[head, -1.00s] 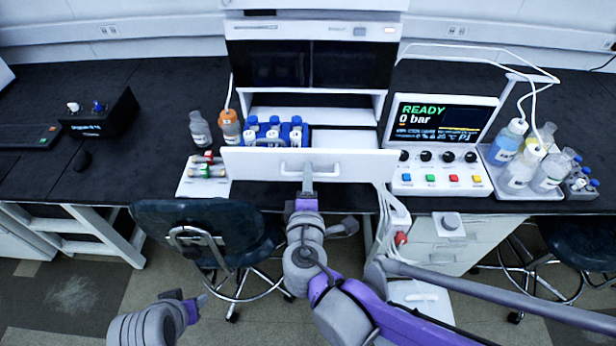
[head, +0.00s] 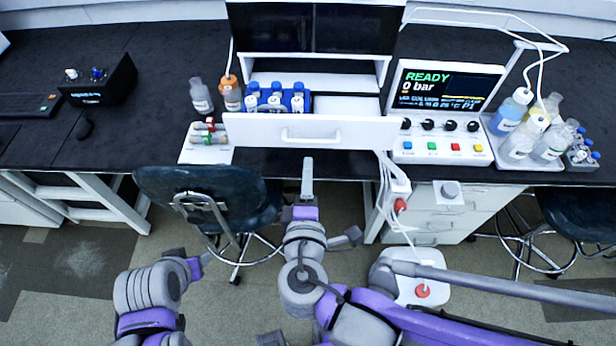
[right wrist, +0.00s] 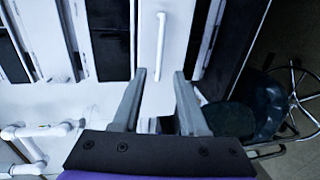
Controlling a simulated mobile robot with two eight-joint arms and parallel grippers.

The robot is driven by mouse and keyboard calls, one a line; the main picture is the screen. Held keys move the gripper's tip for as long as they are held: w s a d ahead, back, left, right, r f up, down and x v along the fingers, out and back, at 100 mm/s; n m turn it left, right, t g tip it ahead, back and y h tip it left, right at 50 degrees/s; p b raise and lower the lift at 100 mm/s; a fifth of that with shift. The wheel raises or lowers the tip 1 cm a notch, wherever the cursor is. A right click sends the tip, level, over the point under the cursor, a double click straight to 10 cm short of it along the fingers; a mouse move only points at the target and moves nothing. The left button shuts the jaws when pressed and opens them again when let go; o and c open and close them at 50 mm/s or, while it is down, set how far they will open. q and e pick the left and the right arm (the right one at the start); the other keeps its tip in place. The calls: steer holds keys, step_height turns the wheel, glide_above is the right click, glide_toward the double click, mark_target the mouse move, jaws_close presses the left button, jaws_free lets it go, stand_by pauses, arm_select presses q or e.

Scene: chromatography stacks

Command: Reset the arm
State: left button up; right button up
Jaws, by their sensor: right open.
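My right gripper (head: 307,178) is below the white drawer front (head: 360,132) of the bench instrument in the head view. It is apart from the drawer's bar handle (head: 310,136). In the right wrist view its two fingers (right wrist: 160,80) are spread with nothing between them, and the white handle (right wrist: 161,45) lies beyond the tips. The drawer is pulled out. My left gripper (head: 202,264) shows as a small tip at the lower left, over the floor; its jaws are too small to read.
A blue rack (head: 308,103) of vials sits in the open drawer. A dark chair (head: 205,192) stands just left of my right gripper. A control box with a screen (head: 447,88) and a bottle tray (head: 530,160) are on the right. White tubes hang by the drawer's right end.

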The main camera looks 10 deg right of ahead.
steer(key=shift+s+a+r, duration=0.1)
steer(key=shift+s+a, duration=0.05)
steer(key=shift+s, duration=0.45)
steer(key=s+d+f+m+g+y, duration=0.2)
steer(key=d+f+m+g, duration=0.2)
steer(key=f+m, duration=0.2)
steer(key=s+d+f+m+g+y, duration=0.2)
steer(key=d+f+m+g, duration=0.3)
steer(key=m, duration=0.3)
steer(key=shift+s+f+m+g, duration=0.3)
steer(key=shift+s+f+m, duration=0.1)
steer(key=shift+s+f, duration=0.35)
steer(key=shift+r, duration=0.1)
